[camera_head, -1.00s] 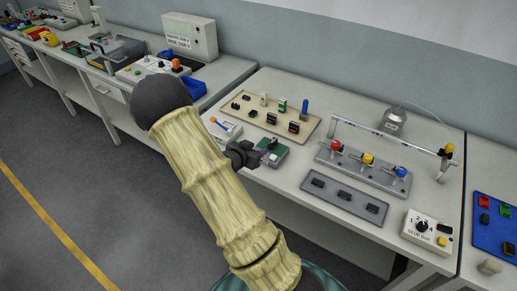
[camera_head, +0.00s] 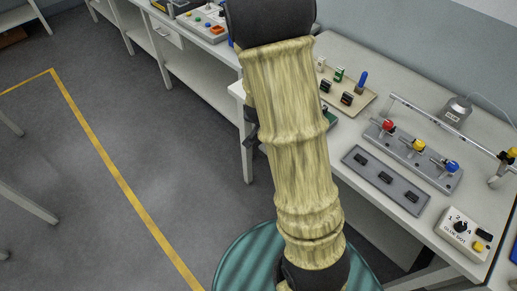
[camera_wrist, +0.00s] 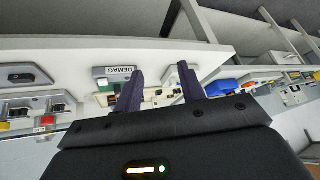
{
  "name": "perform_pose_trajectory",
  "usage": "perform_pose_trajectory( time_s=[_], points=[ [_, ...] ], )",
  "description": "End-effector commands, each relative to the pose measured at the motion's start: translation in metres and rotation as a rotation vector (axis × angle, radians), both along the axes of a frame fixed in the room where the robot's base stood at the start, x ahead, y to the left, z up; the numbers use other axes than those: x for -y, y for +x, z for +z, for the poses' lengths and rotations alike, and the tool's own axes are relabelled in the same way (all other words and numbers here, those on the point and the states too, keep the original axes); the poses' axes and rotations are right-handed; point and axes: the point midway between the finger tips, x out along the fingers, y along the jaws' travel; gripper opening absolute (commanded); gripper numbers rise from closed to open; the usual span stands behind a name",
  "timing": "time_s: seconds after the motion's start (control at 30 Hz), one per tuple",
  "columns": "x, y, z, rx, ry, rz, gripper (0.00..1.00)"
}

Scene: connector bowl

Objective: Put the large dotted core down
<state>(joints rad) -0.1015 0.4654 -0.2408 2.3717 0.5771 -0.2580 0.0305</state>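My gripper (camera_wrist: 162,72) shows two dark purple fingers standing apart in the wrist view, with nothing visible held between them. In the head view my arm hides most of it; only a dark part (camera_head: 250,126) shows left of the arm, off the bench's front edge. I cannot pick out the large dotted core for certain. Several dark blocks, such as one black block (camera_head: 347,98), stand on a tan tray (camera_head: 368,99) at the back of the bench. Any dots are too small to make out. The tray's left part is hidden behind my arm.
A grey fixture (camera_head: 437,176) with red, yellow and blue knobs stands on the bench (camera_head: 415,232). A white glue box (camera_head: 463,234) is at right. The floor (camera_head: 165,170) at left is clear.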

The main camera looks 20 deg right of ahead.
Motion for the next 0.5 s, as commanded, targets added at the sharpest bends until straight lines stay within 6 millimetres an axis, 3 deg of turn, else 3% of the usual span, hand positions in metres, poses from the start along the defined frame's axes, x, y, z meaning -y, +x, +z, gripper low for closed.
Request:
perform_pose_trajectory(
  time_s=[0.1,0.23,0.4,0.5],
  points=[
    [-0.040,-0.027,0.024,-0.072,0.074,0.189,0.40],
    [-0.072,-0.068,0.045,-0.172,0.100,0.396,0.40],
    [-0.090,-0.122,0.066,-0.303,0.062,0.617,0.40],
    [-0.092,-0.140,0.071,-0.351,0.036,0.679,0.40]
  ],
)
